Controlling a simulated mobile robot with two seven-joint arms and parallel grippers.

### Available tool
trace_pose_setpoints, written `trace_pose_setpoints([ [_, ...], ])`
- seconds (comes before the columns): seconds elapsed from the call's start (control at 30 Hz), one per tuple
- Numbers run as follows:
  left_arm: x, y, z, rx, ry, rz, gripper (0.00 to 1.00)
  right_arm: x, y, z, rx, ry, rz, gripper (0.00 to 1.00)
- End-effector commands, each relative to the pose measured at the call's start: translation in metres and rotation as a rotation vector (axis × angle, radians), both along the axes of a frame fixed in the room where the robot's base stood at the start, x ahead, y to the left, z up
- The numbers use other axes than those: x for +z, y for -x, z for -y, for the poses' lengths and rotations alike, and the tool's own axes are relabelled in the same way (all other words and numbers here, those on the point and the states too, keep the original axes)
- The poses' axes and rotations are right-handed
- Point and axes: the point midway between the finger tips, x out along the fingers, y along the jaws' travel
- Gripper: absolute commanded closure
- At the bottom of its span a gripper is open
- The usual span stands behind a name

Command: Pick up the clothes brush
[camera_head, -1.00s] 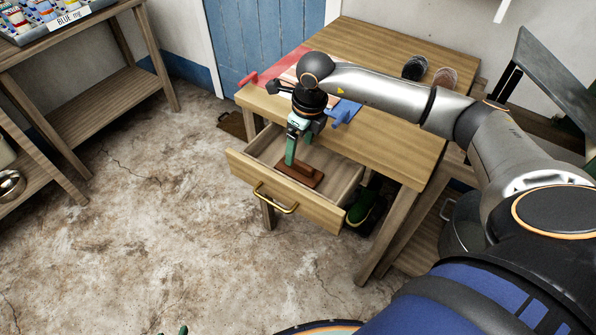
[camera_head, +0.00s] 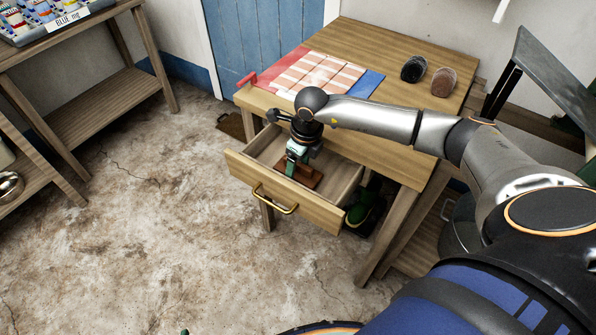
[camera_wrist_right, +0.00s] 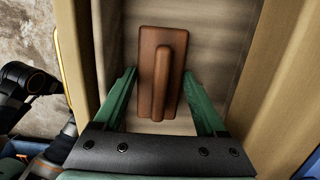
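The clothes brush (camera_wrist_right: 150,78) is a reddish-brown wooden block with a raised bar along its top. It lies in the open drawer (camera_head: 322,215), and the head view shows part of it (camera_head: 311,180). My right gripper (camera_wrist_right: 160,76) is open and points down into the drawer. Its green fingers stand on either side of the brush, with no clear grip on it. The gripper also shows in the head view (camera_head: 294,172), covering part of the brush. A tiny green tip, apparently of my left gripper (camera_head: 184,332), shows at the bottom edge; the rest is hidden.
The drawer has a brass handle (camera_head: 276,202) and walls close around my right gripper. The wooden table (camera_head: 388,55) above carries a checked cloth (camera_head: 318,74), a dark brush-like object (camera_head: 413,69) and a brown one (camera_head: 444,82). Green footwear (camera_head: 362,206) stands beneath.

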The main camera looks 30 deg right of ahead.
Motion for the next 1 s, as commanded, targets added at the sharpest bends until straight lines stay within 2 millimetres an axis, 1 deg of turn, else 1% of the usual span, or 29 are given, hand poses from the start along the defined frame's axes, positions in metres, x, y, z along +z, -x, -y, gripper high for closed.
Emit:
trace_pose_setpoints([
  [0.03,0.000,0.001,0.000,0.000,0.000,-0.001,0.50,0.000,0.000,0.000,0.000,0.000,0.000,0.33],
  [0.07,0.000,0.001,0.000,0.000,0.000,-0.001,0.50,0.000,0.000,0.000,0.000,0.000,0.000,0.36],
  [0.5,0.000,0.000,-0.001,0.001,-0.002,-0.001,0.50,0.001,0.000,0.000,0.000,0.000,0.000,0.86],
  [0.57,0.000,0.000,-0.001,0.001,-0.001,0.000,0.50,0.001,0.000,0.000,0.000,0.000,0.000,0.92],
  [0.77,0.001,-0.001,-0.001,0.002,-0.001,0.002,0.50,0.001,0.000,0.000,0.000,0.000,0.001,0.92],
  [0.83,0.002,-0.002,-0.001,0.002,-0.002,0.004,0.50,0.005,-0.001,0.000,0.000,-0.001,0.002,0.92],
  [0.93,0.004,-0.004,-0.001,0.002,-0.002,0.009,0.50,0.018,-0.001,0.000,0.001,-0.001,0.004,0.92],
  [1.0,0.007,-0.005,-0.001,0.003,-0.001,0.011,0.50,0.031,-0.001,0.001,0.000,0.000,0.005,0.92],
])
